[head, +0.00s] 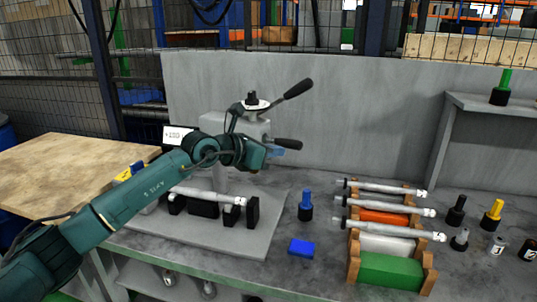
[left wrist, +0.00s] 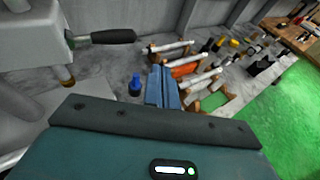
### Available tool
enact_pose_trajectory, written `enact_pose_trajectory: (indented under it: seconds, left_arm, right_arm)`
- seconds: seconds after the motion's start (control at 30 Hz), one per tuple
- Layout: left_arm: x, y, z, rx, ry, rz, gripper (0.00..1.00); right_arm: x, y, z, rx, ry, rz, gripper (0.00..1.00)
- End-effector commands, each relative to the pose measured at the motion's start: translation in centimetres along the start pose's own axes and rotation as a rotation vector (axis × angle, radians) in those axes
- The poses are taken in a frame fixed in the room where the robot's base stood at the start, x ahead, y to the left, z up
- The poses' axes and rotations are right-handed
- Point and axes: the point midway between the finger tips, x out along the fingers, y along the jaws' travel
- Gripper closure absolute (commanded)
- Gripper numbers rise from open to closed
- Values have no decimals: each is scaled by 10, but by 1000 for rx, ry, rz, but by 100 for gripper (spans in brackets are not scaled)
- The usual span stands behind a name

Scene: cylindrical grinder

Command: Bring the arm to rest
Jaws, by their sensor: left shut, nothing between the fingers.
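My left arm comes in from the left in the head view and reaches over the grey bench. Its left gripper (head: 276,152) is in front of the grey bench machine (head: 236,126), near its lower black-handled lever. The gripper is shut and empty. In the left wrist view the blue fingers of the left gripper (left wrist: 163,88) lie together with nothing between them. They are in the air and point toward the rack. My right gripper shows in neither view.
A metal shaft (head: 205,195) lies on black supports below my arm. A wooden rack (head: 428,268) holds several shafts at the right. A blue-topped tool (head: 306,204) and a blue block (head: 301,247) stand between. A grey shelf (head: 490,103) is at the right; a panel (head: 350,115) closes the back.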

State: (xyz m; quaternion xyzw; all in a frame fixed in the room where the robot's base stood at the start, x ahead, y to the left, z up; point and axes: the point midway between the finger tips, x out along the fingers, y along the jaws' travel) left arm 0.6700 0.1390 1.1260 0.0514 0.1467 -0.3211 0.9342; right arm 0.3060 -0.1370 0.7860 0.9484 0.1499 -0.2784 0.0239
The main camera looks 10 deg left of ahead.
Motion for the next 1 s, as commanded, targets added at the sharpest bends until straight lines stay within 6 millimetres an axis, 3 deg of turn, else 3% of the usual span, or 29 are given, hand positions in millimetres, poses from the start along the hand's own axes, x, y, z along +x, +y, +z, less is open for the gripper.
enact_pose_trajectory:
  seconds: [0.2, 0.33, 0.47, 0.6, 0.7, 0.87, 1.0]
  left_arm:
    - [-21, -10, -1, 0, 2, 0, 100]
    - [-24, -19, -6, -27, -2, -23, 100]
    - [-15, -58, -28, -192, -34, -151, 100]
    - [-13, -120, -60, -574, -114, -353, 100]
    - [-20, -147, -79, -906, -185, -449, 100]
    - [-39, -161, -118, -1469, -292, -487, 100]
    - [-58, -158, -175, -1974, -377, -397, 100]
  right_arm:
    - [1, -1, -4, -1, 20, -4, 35]
    - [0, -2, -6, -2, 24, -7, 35]
    - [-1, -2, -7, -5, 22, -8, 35]
    - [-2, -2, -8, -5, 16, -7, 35]
    - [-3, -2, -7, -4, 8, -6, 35]
    - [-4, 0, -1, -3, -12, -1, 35]
    - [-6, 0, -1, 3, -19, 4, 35]
